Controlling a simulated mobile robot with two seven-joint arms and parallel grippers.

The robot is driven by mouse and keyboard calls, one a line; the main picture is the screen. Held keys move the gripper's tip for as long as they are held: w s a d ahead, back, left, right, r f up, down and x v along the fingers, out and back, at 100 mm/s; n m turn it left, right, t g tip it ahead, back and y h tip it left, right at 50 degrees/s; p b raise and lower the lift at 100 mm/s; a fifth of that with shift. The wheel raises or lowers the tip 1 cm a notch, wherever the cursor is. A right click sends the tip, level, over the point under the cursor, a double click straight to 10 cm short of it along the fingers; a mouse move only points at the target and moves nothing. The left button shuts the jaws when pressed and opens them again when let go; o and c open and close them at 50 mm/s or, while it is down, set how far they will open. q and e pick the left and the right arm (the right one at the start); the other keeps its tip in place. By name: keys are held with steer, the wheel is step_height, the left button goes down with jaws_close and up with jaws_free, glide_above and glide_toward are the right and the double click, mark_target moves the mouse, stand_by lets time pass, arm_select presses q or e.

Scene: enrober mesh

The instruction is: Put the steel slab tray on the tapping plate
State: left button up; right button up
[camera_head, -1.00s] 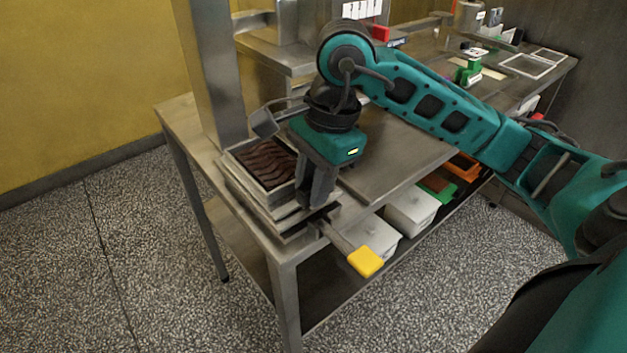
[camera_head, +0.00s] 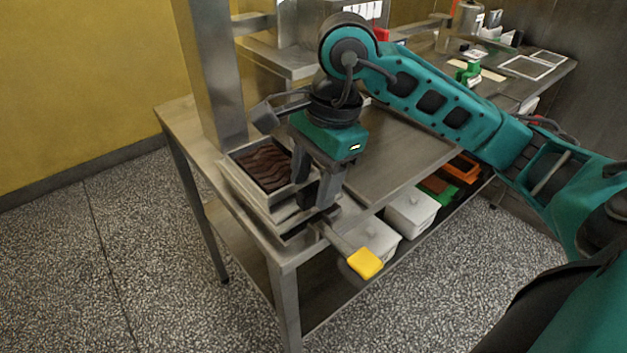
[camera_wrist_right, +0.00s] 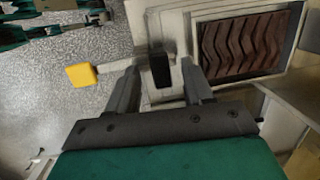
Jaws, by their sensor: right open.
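The steel slab tray (camera_head: 234,162) holds a dark brown, wavy-topped slab (camera_head: 266,166) and lies on the pale, stepped tapping plate (camera_head: 262,208) at the near corner of the steel table. In the right wrist view, the tray (camera_wrist_right: 191,44) is at the upper right, and the plate (camera_wrist_right: 150,22) shows beside it. My right gripper (camera_head: 318,200) is open at the tray's right side. Its fingers stand apart on either side of a black grip (camera_wrist_right: 159,69) in the wrist view, without visibly touching it. The gripper hides part of the tray's near right side. My left gripper is not in view.
A lever with a yellow end (camera_head: 365,263) sticks out past the table's front edge. A steel post (camera_head: 213,75) rises close behind the tray. White lidded tubs (camera_head: 411,212) stand on the lower shelf. The tabletop (camera_head: 392,160) right of the gripper is clear.

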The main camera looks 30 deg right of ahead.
step_height(320, 180, up, 11)
steer(key=s+d+p, duration=0.1)
steer(key=shift+d+p, duration=0.3)
steer(key=shift+d, duration=0.05)
stand_by(0.4)
